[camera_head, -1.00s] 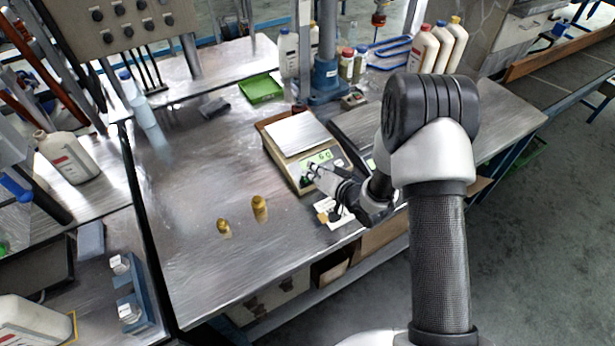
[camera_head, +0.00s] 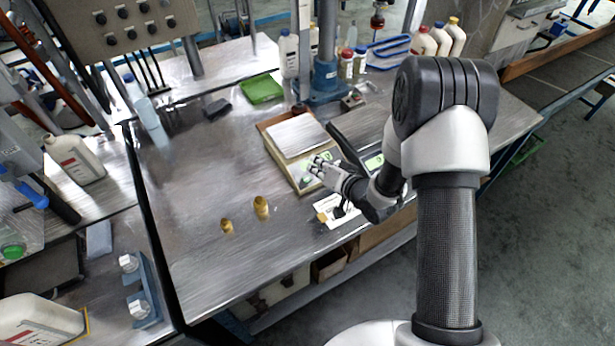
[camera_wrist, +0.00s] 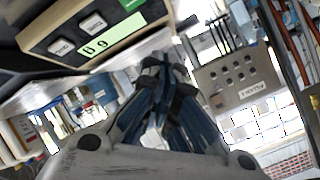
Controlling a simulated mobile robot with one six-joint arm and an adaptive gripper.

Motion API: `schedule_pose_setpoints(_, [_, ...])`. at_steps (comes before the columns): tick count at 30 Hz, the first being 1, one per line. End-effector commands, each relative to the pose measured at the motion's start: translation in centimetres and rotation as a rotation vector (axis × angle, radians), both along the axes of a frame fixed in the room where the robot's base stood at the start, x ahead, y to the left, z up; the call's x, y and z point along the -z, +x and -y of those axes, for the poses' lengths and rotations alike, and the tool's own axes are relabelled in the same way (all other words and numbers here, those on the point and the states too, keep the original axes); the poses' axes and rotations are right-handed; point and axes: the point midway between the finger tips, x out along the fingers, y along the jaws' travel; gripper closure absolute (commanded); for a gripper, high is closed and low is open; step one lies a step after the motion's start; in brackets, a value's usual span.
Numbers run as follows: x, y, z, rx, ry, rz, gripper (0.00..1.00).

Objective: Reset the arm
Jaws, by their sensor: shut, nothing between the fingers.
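My arm rises at the right of the head view and bends over the front right of the metal table (camera_head: 205,275). My gripper (camera_head: 318,163) is shut and empty, in front of the weighing scale (camera_head: 297,135) and covering part of its front panel. In the wrist view the closed fingers (camera_wrist: 160,62) meet in the middle of the picture. The scale's display and buttons (camera_wrist: 112,32) show at the upper left there. Whether the fingers touch the scale cannot be told.
Two small brass pieces, one (camera_head: 261,207) and another (camera_head: 226,226), stand on the table left of my gripper. A green tray (camera_head: 262,89) lies at the back. Several bottles (camera_head: 424,42) stand at the back right. The table's front left is clear.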

Motion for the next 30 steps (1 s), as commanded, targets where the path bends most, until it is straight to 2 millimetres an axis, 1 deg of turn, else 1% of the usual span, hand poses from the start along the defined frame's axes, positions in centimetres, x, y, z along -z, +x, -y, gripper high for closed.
schedule_pose_setpoints(9, [0.0,0.0,0.0,0.000,-0.001,0.000,1.00])
schedule_pose_setpoints(11, [-0.3,0.2,0.2,0.003,-0.012,0.003,1.00])
schedule_pose_setpoints(13, [-1.3,0.6,0.7,0.014,-0.048,0.009,1.00])
schedule_pose_setpoints(14, [-2.0,0.8,1.2,0.022,-0.072,0.013,1.00])
schedule_pose_setpoints(17, [-5.0,1.5,3.2,0.059,-0.184,0.019,1.00])
schedule_pose_setpoints(18, [-6.5,1.6,4.3,0.078,-0.238,0.019,1.00])
schedule_pose_setpoints(20, [-8.8,1.4,6.0,0.108,-0.320,0.010,1.00])
schedule_pose_setpoints(21, [-10.3,1.0,7.2,0.128,-0.371,0.001,1.00])
schedule_pose_setpoints(22, [-11.4,0.6,8.0,0.143,-0.406,-0.009,1.00])
schedule_pose_setpoints(24, [-13.9,-0.7,9.9,0.176,-0.482,-0.035,1.00])
schedule_pose_setpoints(26, [-15.9,-2.2,11.4,0.201,-0.540,-0.062,1.00])
schedule_pose_setpoints(27, [-17.2,-3.5,12.3,0.215,-0.574,-0.084,1.00])
schedule_pose_setpoints(29, [-19.0,-5.6,13.6,0.233,-0.619,-0.118,1.00])
schedule_pose_setpoints(30, [-20.0,-7.1,14.3,0.242,-0.644,-0.143,1.00])
